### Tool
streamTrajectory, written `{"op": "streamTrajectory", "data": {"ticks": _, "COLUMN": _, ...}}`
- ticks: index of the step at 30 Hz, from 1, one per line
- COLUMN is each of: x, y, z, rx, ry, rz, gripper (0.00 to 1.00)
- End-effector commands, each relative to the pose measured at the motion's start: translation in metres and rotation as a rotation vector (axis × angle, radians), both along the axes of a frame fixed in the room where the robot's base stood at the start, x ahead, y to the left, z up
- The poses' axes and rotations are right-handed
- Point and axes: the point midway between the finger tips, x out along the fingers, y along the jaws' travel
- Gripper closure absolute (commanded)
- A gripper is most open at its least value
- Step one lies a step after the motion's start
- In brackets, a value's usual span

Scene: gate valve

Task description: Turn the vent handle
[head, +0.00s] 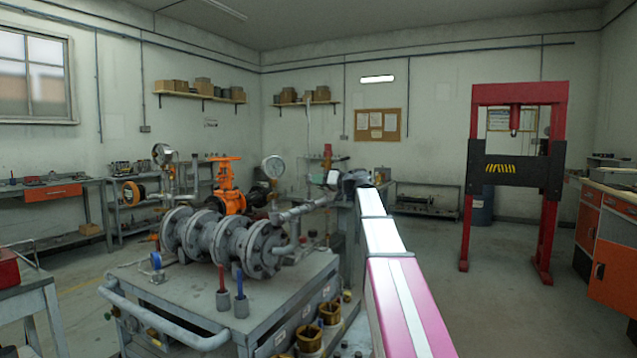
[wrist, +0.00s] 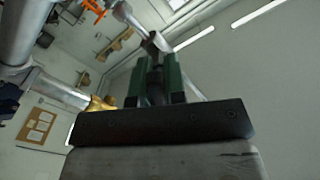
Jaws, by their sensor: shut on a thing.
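The vent handle seems to be the dark, narrow piece (wrist: 155,85) between my fingers in the wrist view; its full shape is hidden. My gripper (wrist: 156,68) has two green fingers closed on it. A grey rod (wrist: 132,20) reaches up and left from just beyond the fingertips. A brass fitting (wrist: 100,103) on a pale pipe (wrist: 58,90) lies left of the fingers. My fingers and the handle cannot be made out there.
The pipe assembly stands on a grey cart (head: 185,300) with a front rail. An orange gate valve (head: 228,188) and a round gauge (head: 273,167) rise behind it. A red press (head: 475,200) stands at the right. The floor between arm and press is clear.

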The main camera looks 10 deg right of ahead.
Motion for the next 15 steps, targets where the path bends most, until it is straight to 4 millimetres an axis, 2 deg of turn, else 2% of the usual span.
{"op": "streamTrajectory", "data": {"ticks": 15, "x": -0.0005, "y": -0.0001, "z": -0.0009, "rx": -0.196, "ry": -0.266, "rz": 0.0, "gripper": 1.0}}
